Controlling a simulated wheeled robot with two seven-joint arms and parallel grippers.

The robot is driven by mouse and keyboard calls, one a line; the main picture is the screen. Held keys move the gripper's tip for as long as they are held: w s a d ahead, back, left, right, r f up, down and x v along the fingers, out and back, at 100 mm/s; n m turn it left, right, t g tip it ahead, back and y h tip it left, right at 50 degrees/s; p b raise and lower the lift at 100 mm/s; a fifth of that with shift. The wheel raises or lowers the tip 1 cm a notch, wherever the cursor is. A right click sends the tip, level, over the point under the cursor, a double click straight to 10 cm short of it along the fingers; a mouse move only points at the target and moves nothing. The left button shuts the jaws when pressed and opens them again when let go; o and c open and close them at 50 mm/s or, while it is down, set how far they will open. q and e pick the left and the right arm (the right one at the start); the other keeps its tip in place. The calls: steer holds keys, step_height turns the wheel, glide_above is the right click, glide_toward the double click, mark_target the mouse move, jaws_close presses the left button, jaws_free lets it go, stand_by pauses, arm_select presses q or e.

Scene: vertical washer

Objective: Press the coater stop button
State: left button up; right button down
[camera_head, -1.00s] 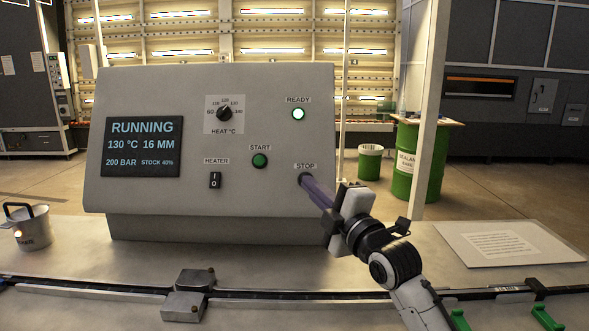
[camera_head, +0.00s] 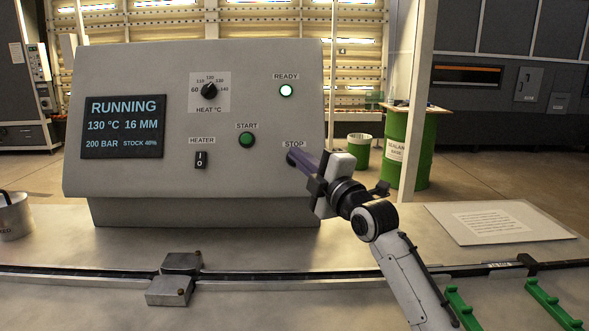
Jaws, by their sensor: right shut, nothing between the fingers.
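The grey control panel (camera_head: 120,175) stands on the bench with a STOP label (camera_head: 294,144) at its lower right. The stop button under that label is hidden behind the fingers of my right gripper (camera_head: 292,156). These purple fingers are shut and empty, with their tips at or very close to the panel face just below the label. I cannot tell whether they touch the button. The display (camera_head: 123,126) reads RUNNING, 130 °C, 16 MM, 200 BAR. My left gripper is not in view.
The green START button (camera_head: 246,139), black heater switch (camera_head: 201,160), heat knob (camera_head: 209,91) and lit READY lamp (camera_head: 286,90) are on the same panel. A metal pot (camera_head: 13,216) stands at far left. A paper board (camera_head: 490,222) lies at right. A rail crosses the bench front.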

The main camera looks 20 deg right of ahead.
steer(key=w, duration=0.1)
steer(key=w+d+f+b, duration=0.1)
steer(key=w, duration=0.1)
steer(key=shift+f, duration=0.2)
stand_by(1.8)
steer(key=shift+w+f+b, duration=0.1)
steer(key=shift+b, duration=0.2)
steer(key=shift+w+f, duration=0.1)
steer(key=shift+w, duration=0.15)
